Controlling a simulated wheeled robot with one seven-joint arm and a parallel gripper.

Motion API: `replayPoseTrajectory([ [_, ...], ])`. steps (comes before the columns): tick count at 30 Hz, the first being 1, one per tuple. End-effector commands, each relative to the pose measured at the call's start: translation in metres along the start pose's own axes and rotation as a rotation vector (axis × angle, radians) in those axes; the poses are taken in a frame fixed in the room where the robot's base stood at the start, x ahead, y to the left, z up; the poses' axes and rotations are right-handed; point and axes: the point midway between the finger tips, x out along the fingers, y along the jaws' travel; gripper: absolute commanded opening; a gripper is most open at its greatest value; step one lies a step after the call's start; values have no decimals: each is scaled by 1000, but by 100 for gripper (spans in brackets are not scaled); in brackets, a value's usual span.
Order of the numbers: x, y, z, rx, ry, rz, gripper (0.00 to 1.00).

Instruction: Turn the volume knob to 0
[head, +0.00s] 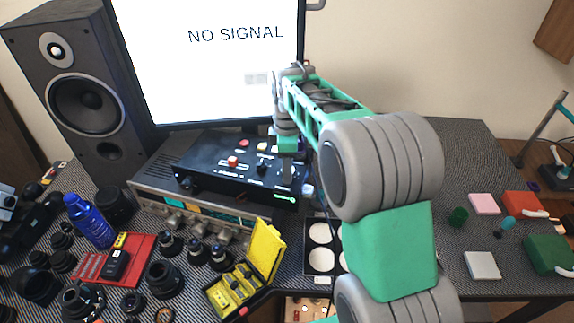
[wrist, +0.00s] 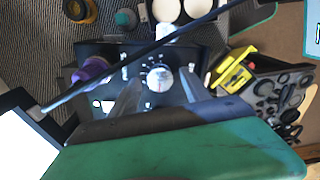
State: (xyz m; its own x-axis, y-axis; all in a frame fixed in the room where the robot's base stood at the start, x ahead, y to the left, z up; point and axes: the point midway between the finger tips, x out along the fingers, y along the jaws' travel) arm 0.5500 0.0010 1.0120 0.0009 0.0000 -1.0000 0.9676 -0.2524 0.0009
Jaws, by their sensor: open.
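In the wrist view a round pale-topped knob (wrist: 158,78) with white dial marks around it sits on a black control box. My gripper (wrist: 158,92) is open, with one finger on each side of the knob; I cannot tell if they touch it. The knob's pointer and label are too small to read. In the head view the black box (head: 215,162) has a red button and small controls on its top. My gripper (head: 286,168) is over its right part and hides some of the controls there.
The box rests on a silver receiver (head: 150,190) below a monitor (head: 215,80) reading "NO SIGNAL". A speaker (head: 85,110) stands at left. A yellow open case (head: 265,250), lenses and a red tray (head: 140,246) crowd the front. A thin dark rod (wrist: 130,62) crosses the wrist view.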

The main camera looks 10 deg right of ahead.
Motion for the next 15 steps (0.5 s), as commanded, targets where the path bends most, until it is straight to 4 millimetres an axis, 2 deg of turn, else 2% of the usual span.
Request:
replayPoseTrajectory([
  [5, -11, 1, 0, 0, 1, 3, 56],
  [12, -59, 1, 0, 0, 1, 3, 56],
  [15, -72, 1, 0, 0, 1, 2, 56],
])
